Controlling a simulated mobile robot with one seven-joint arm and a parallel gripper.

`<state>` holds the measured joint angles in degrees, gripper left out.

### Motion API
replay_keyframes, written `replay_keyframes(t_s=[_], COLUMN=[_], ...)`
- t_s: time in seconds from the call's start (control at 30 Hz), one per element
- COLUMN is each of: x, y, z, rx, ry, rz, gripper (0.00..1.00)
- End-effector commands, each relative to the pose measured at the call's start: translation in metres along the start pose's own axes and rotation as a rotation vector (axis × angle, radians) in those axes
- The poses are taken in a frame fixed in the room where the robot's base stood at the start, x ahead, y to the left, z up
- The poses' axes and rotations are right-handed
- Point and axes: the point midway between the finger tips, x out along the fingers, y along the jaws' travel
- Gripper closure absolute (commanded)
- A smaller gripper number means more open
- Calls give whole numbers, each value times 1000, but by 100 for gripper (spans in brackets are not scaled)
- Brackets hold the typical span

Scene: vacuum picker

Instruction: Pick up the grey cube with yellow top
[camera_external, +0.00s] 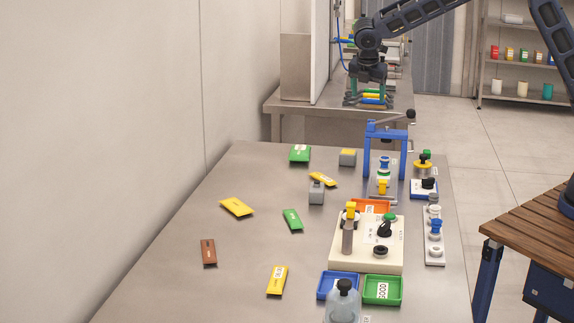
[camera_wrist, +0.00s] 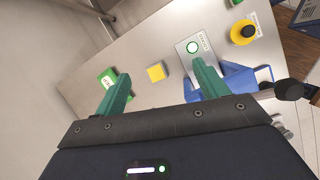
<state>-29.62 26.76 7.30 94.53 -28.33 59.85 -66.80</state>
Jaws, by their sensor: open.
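The grey cube with yellow top (camera_external: 347,157) sits on the metal table near its far edge, right of a green packet. In the wrist view its yellow top (camera_wrist: 156,72) shows between my two fingers and beyond them, with a gap around it. My gripper (camera_external: 370,101) is high above the table's far end, with teal fingers pointing down, apart and empty. Its fingers also show in the wrist view (camera_wrist: 161,80). Nothing hides the cube's top.
A green packet (camera_external: 299,153) lies left of the cube, and a yellow packet (camera_external: 323,179) and grey block (camera_external: 316,192) lie nearer. A blue frame (camera_external: 369,150) stands to the right. Several packets lie spread over the left of the table.

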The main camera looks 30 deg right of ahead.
Motion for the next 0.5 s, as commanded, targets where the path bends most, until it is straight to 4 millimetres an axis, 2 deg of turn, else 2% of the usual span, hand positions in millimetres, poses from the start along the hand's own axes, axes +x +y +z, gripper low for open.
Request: replay_keyframes(t_s=[0.03, 0.2, 0.3, 0.5], x=[10, 31, 38, 52], y=[10, 31, 37, 39], z=[-16, -51, -63, -73], rx=[-49, -176, -216, -239], ry=[-5, -19, -23, -26], rz=[-2, -4, -5, -6], gripper=[27, 27, 27, 27])
